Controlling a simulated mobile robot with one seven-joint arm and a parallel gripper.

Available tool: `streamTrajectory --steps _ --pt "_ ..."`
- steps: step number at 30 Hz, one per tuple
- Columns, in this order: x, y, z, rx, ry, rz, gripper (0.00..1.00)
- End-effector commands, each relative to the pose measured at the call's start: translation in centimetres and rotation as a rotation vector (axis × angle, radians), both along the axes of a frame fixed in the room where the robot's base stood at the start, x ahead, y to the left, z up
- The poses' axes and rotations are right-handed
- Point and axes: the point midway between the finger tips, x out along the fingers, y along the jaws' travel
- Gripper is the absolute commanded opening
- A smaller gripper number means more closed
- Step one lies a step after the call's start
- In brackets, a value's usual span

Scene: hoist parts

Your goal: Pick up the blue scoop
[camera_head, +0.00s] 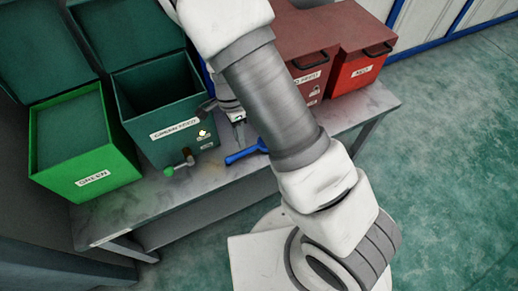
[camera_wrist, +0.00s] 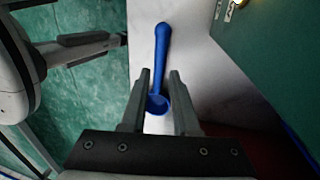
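The blue scoop (camera_head: 245,153) lies on the grey table in front of the boxes, partly hidden by my arm in the head view. In the wrist view the scoop (camera_wrist: 163,48) has its handle pointing away to the top, and its round bowl shows between and behind my fingers. My gripper (camera_wrist: 160,74) is open, with its two fingers apart over the scoop. In the head view my gripper (camera_head: 239,124) is mostly hidden behind my arm, just above the scoop. The exact height gap cannot be told.
An open dark green box (camera_head: 165,115) stands close behind the scoop, and a bright green box (camera_head: 85,150) is to its left. Red boxes (camera_head: 358,70) stand on the right. A small object with a green knob (camera_head: 180,164) is left of the scoop. The table's (camera_head: 225,178) front edge is near.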

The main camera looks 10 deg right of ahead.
Motion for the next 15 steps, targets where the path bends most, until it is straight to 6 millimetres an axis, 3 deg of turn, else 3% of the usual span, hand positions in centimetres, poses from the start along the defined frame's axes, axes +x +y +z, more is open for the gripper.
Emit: streamTrajectory --steps 7,15 --pt "-0.3 -0.1 -1.4 0.001 0.001 0.0 0.29" --pt "-0.9 -0.6 -5.2 0.0 0.001 0.0 0.29"
